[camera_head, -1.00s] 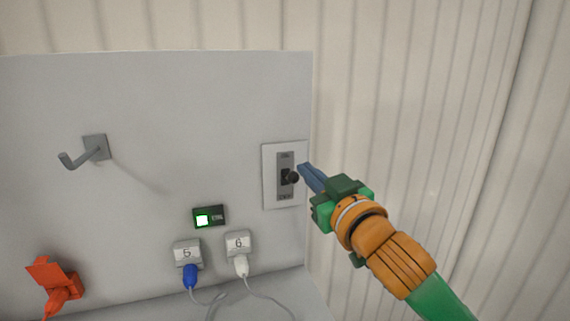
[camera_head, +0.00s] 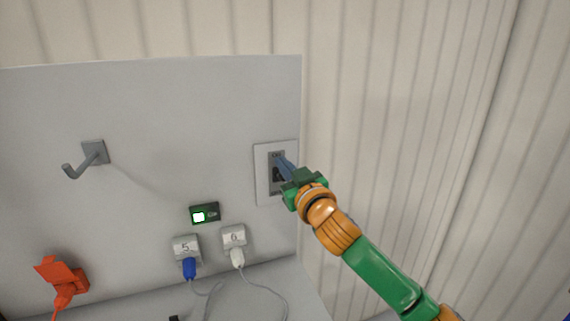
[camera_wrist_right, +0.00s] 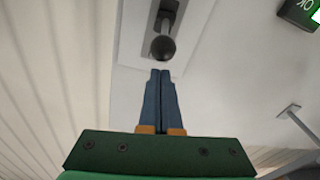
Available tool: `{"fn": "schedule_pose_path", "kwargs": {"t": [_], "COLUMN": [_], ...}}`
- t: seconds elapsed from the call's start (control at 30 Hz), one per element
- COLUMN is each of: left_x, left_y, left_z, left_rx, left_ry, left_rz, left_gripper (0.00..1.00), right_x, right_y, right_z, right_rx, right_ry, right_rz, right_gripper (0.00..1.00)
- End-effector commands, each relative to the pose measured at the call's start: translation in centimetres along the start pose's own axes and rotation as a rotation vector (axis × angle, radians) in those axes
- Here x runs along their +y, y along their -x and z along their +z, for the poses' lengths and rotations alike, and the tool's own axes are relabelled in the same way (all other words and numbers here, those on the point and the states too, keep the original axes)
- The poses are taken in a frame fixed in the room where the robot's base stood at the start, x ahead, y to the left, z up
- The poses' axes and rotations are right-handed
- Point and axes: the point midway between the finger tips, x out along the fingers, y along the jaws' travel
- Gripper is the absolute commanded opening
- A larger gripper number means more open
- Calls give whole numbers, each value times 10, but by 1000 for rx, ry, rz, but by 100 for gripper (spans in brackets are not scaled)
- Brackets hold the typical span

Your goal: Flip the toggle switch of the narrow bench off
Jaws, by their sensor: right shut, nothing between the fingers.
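The toggle switch sits on a pale plate (camera_head: 262,176) near the right edge of the grey upright panel. My right gripper (camera_head: 281,160) is in front of the plate and partly covers the switch in the head view. In the right wrist view, the dark ball-tipped lever (camera_wrist_right: 163,47) stands just beyond the blue fingertips (camera_wrist_right: 160,73), which are shut together and empty. A small gap shows between the fingertips and the ball. In the head view my gripper hides most of the lever, so its position is hard to read there. My left gripper is not in view.
A small box with a lit green indicator (camera_head: 204,213) is on the panel. Below it are sockets 5 (camera_head: 186,246) and 6 (camera_head: 234,235) with blue and white plugs. A grey hook (camera_head: 88,156) and an orange part (camera_head: 62,275) are at the left.

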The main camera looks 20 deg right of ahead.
Motion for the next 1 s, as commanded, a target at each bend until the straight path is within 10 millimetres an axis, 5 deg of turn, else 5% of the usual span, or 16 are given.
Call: {"fn": "schedule_pose_path", "kwargs": {"t": [0.47, 1.0], "left_x": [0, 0], "left_y": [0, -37], "left_z": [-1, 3], "left_rx": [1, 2], "left_ry": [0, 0], "left_rz": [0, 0], "left_gripper": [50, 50], "right_x": [0, -2], "right_y": [4, 9], "right_z": [10, 20], "right_rx": [1, 90], "right_ry": [-1, 3], "right_rz": [0, 16], "right_gripper": [0, 0]}}
